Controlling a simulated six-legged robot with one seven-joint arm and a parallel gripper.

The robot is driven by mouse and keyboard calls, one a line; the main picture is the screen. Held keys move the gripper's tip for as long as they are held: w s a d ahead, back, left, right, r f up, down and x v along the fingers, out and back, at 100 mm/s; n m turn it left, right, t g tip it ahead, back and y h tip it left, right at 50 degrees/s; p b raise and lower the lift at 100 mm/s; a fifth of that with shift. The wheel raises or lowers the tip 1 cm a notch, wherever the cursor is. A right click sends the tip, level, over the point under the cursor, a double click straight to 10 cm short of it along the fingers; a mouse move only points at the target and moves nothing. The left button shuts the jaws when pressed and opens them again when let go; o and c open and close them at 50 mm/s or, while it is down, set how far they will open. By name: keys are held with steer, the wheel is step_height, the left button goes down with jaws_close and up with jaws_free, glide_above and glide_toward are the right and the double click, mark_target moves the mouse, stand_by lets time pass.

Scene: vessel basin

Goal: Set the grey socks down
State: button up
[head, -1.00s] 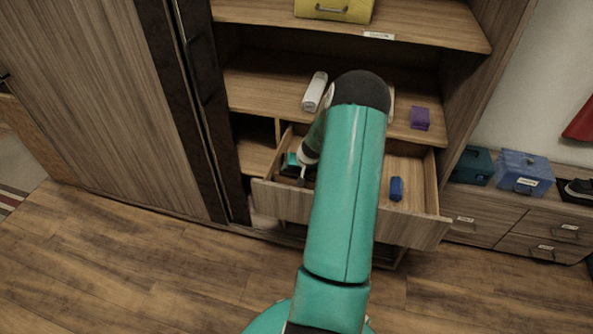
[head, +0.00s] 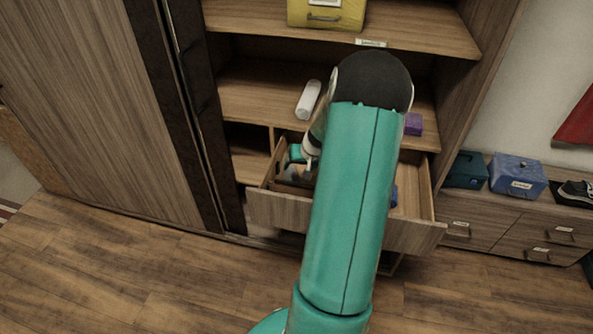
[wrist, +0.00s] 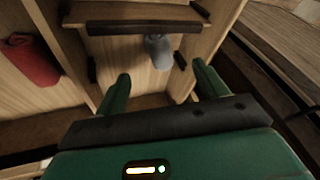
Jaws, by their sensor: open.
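The grey socks (wrist: 158,50) show in the wrist view as a small blue-grey bundle, lying in a wooden compartment beyond my fingertips. My gripper (wrist: 162,85) is open, with one green finger on each side and nothing between them. The socks look apart from both fingers. In the head view my arm reaches into the left part of the pulled-out drawer (head: 277,209). The arm hides much of the drawer, and the fingertips cannot be made out there.
A red bundle (wrist: 30,60) lies across a divider in the wrist view. A blue item (head: 394,196) is partly hidden in the drawer. Above are a white roll (head: 308,100), a purple item (head: 413,124) and a yellow box (head: 326,13).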

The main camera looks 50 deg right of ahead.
steer(key=w+a+r+n, duration=0.2)
steer(key=a+r+n, duration=0.1)
steer(key=a+r, duration=0.85)
steer(key=w+a+r+n, duration=0.3)
steer(key=a+r, duration=0.5)
steer(key=a, duration=0.7)
steer(key=s+a+r+n, duration=0.1)
steer(key=s+a+r, duration=0.1)
steer(key=s+a, duration=0.3)
steer(key=s+a+r+n+y, duration=0.1)
steer(key=s+a+r, duration=0.2)
steer(key=s+a, duration=0.2)
steer(key=s+a+r+n, duration=0.1)
steer(key=s+a+r, duration=0.1)
steer(key=s+a, duration=0.3)
steer(key=a, duration=0.4)
steer(key=shift+r+t, duration=0.3)
steer(key=shift+r, duration=0.05)
steer(key=shift+c, duration=0.2)
steer(key=c, duration=0.7)
steer(key=shift+d, duration=0.2)
steer(key=shift+c, duration=0.2)
